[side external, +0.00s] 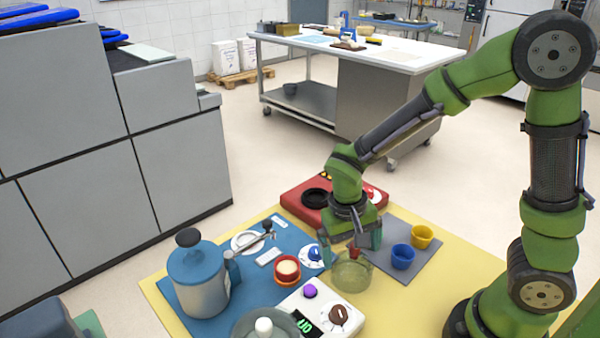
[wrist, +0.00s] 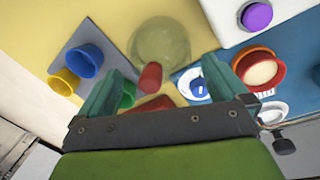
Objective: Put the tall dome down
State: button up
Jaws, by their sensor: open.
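The tall dome is a clear, greenish glass dome (side external: 352,277) with a red knob on top. It appears to stand upright on the yellow tabletop, between the blue mat and the grey mat; its base is hard to make out. In the wrist view the dome (wrist: 160,38) shows beyond the fingertips, its red knob pointing towards me. My gripper (side external: 350,246) is open above the dome. In the wrist view my gripper (wrist: 158,84) has its two green fingers spread on either side of the red knob, with gaps on both sides.
Blue (side external: 403,256) and yellow (side external: 422,236) cups stand on the grey mat to the right. A red-rimmed pot (side external: 288,269) and a white box with a purple button (side external: 310,291) stand left of the dome. A red hotplate unit (side external: 300,205) lies behind. Bare yellow tabletop (side external: 460,262) is at right.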

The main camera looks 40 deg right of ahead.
aim_at(343, 260)
notch_tip(343, 260, up, 10)
jog(key=a, duration=0.1)
jog(key=s+d+r+n+t+y, duration=0.1)
jog(key=s+d+r+t+y, duration=0.2)
jog(key=s+r+t, duration=0.3)
notch_tip(343, 260, up, 2)
jog(key=shift+t, duration=1)
